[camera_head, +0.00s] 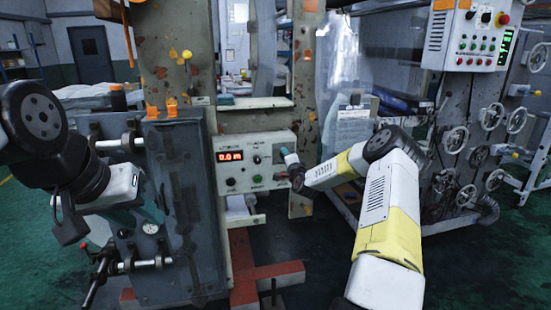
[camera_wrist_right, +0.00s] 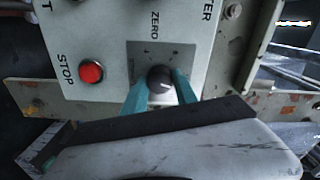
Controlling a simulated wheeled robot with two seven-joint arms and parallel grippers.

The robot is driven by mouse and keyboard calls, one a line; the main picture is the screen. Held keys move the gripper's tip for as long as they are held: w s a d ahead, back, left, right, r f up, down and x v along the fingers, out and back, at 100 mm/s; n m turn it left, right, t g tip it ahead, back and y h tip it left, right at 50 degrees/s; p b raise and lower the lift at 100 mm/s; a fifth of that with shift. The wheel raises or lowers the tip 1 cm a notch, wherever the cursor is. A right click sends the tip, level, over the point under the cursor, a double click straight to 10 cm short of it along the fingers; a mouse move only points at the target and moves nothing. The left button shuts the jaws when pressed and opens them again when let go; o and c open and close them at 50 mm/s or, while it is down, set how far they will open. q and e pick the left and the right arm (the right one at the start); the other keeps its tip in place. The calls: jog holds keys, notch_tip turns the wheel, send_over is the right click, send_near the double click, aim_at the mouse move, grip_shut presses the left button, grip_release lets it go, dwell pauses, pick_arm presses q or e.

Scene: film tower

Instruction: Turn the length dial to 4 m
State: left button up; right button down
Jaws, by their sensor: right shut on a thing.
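The length dial is a dark round knob (camera_wrist_right: 159,79) on a grey plate marked ZERO, seen in the right wrist view. My right gripper (camera_wrist_right: 161,90) has its teal fingers on both sides of the knob and is shut on it. In the head view the right gripper (camera_head: 286,156) reaches the right part of the white control box (camera_head: 246,142) and hides the knob there. The red display (camera_head: 229,156) on the box appears to read 0.0. My left gripper (camera_head: 148,204) is at the left, in front of the grey cabinet; its fingers are too unclear to judge.
A red STOP button (camera_wrist_right: 91,72) sits close beside the knob. The grey cabinet (camera_head: 185,200) with levers and a gauge stands left of the control box. A larger control panel (camera_head: 470,35) and several handwheels (camera_head: 455,139) are at the right. Green floor is open at the lower right.

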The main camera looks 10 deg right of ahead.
jog(key=n, duration=2.6)
jog(key=shift+a+f+n, duration=0.15)
jog(key=shift+n, duration=0.15)
dwell(0.4)
jog(key=c, duration=1)
grip_release()
jog(key=shift+o, duration=0.2)
